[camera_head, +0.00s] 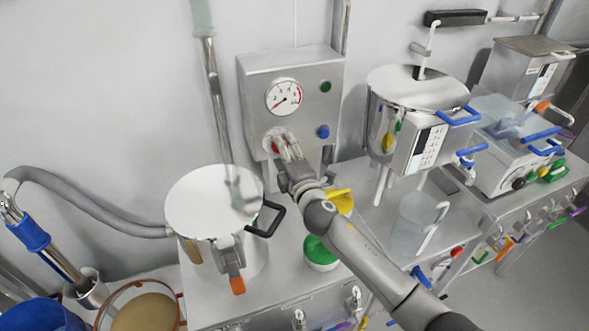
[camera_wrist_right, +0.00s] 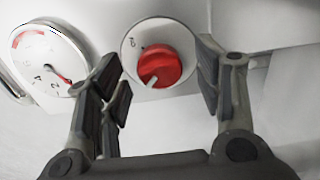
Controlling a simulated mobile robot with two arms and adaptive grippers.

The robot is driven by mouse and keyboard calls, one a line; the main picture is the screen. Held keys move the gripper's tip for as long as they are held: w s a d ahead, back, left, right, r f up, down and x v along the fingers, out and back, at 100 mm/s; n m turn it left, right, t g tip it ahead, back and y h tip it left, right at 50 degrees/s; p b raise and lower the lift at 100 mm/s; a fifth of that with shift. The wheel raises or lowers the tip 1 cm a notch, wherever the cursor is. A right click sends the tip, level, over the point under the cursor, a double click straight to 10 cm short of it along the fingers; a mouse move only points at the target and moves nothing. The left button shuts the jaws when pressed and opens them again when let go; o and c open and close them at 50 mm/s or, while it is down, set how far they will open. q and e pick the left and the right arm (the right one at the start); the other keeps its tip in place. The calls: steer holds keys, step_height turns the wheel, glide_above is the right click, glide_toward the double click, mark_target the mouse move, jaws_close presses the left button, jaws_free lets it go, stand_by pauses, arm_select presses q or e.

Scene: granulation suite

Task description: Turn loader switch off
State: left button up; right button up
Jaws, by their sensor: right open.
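The loader switch is a red round knob (camera_wrist_right: 166,62) on a pale round plate, with a light pointer mark at its lower left and a "0" mark at the plate's upper left. In the head view the knob (camera_head: 276,147) sits low on the grey control box (camera_head: 313,80), partly hidden by my right gripper. My right gripper (camera_head: 288,155) is open in front of it. In the right wrist view its fingers (camera_wrist_right: 162,85) stand on either side of the knob, apart from it at left; contact at right cannot be told. My left gripper is not in view.
A round gauge (camera_head: 284,97) is above the knob, with a green button (camera_head: 326,87) and a blue button (camera_head: 323,132) at right. A lidded steel vessel (camera_head: 214,200) stands left of my arm. A yellow scoop (camera_head: 341,200) and a green-topped container (camera_head: 320,250) are close by.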

steer(key=v, duration=1)
steer(key=shift+s, duration=0.2)
steer(key=shift+d, duration=0.1)
